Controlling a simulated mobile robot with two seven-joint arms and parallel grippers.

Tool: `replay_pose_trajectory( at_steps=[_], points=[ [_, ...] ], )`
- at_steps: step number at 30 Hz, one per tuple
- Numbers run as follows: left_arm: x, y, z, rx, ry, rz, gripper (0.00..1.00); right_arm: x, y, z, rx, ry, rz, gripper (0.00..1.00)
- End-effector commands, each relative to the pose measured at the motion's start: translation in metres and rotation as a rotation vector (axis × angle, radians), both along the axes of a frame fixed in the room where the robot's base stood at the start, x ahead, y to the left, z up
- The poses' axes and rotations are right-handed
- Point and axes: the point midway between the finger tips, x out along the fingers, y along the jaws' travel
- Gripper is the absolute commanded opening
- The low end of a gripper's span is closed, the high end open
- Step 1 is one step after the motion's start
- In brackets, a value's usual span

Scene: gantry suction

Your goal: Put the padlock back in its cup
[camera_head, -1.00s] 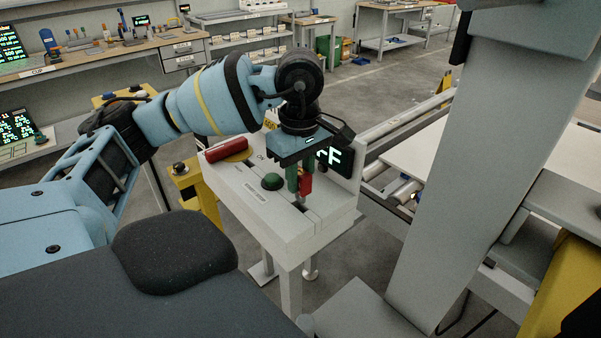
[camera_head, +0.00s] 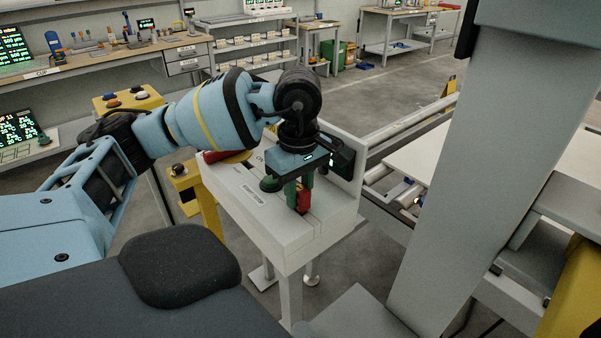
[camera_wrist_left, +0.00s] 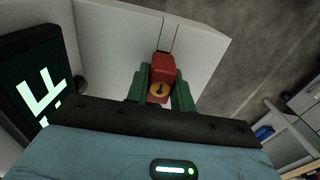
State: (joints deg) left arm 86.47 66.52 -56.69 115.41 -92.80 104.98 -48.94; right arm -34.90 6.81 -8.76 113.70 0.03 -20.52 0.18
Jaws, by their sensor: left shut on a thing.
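The red padlock (camera_head: 303,201) is between the green fingers of my left gripper (camera_head: 298,194), which is shut on it. The wrist view shows the red padlock body (camera_wrist_left: 163,70) with a brass keyhole face, between the left gripper's fingertips (camera_wrist_left: 164,84). The padlock is over the slotted top of the white control box (camera_head: 262,222); I cannot tell whether it touches the box. Its shackle is not clearly visible. I cannot pick out the cup with certainty. My right gripper is not in view.
A green button (camera_head: 270,184) sits left of the gripper. A lit display (camera_head: 341,170) stands behind the gripper. A yellow post (camera_head: 187,181) with a black knob is left of the box. A grey column stands at right.

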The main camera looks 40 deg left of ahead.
Motion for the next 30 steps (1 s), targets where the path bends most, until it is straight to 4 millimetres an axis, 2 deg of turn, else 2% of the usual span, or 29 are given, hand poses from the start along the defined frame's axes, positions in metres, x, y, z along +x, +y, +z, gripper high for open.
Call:
replay_pose_trajectory(
  at_steps=[7, 8, 13, 25, 30],
  points=[
    [0.000, 0.000, -0.010, 0.000, 0.000, 0.000, 0.00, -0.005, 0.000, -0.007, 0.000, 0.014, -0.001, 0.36],
    [0.000, 0.000, -0.009, 0.000, -0.001, 0.000, 0.26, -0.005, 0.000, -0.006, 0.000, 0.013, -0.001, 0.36],
    [0.000, 0.000, -0.008, 0.000, -0.002, 0.000, 0.48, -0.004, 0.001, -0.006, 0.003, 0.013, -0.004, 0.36],
    [0.000, 0.000, -0.008, 0.000, 0.000, 0.000, 0.49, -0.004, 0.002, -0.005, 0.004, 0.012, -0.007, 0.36],
    [0.001, -0.001, 0.019, -0.002, -0.006, -0.001, 0.49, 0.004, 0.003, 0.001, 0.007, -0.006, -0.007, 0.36]
  ],
)
